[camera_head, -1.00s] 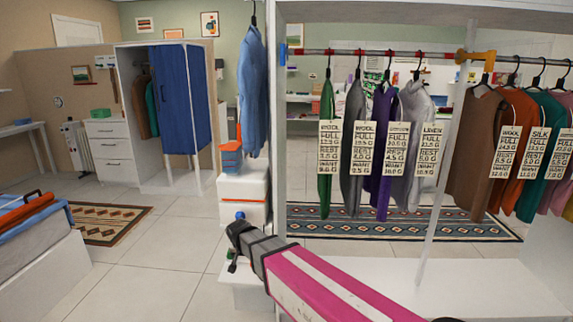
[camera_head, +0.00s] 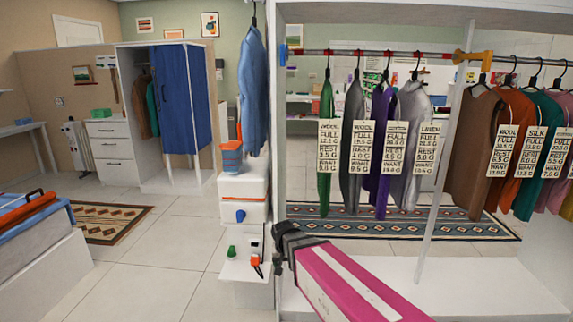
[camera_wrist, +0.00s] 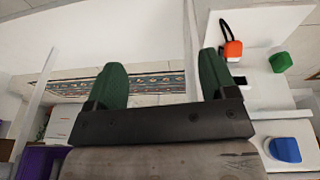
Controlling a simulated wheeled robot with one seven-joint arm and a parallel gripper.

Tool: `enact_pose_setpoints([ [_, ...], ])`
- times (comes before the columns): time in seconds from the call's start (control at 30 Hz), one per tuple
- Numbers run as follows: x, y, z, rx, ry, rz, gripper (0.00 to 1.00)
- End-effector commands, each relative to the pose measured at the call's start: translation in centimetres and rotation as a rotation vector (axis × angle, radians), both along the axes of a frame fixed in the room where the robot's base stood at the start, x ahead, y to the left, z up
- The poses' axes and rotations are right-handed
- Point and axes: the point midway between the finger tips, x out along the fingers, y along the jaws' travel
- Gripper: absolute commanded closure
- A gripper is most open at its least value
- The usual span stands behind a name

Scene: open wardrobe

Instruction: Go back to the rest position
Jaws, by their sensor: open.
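My gripper (camera_head: 277,250) is at the end of my pink and grey arm, low in front of the open wardrobe in the head view. In the wrist view its two green fingers (camera_wrist: 163,85) stand wide apart with nothing between them. A white stand (camera_head: 243,190) is just left of it, with a blue knob-like piece (camera_head: 240,216) on its front. On the stand's lower shelf are a green piece (camera_head: 231,252) and an orange item with a dark loop (camera_head: 256,262). The gripper appears apart from all of these.
Tagged garments (camera_head: 380,140) hang from the wardrobe rail (camera_head: 345,52) above my arm. A white upright post (camera_head: 436,190) stands to the right. A blue shirt (camera_head: 252,85) hangs above the stand. Open tiled floor (camera_head: 165,250) lies to the left.

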Motion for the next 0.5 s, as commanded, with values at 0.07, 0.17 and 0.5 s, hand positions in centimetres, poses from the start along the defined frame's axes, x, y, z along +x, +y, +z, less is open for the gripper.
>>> enact_pose_setpoints([
  [0.07,-1.3,-3.6,-0.2,0.0,0.037,-0.003,0.22],
  [0.17,-2.7,-7.3,-0.4,0.004,0.079,0.005,0.22],
  [0.5,-7.9,-16.9,-0.9,0.05,0.199,0.038,0.22],
])
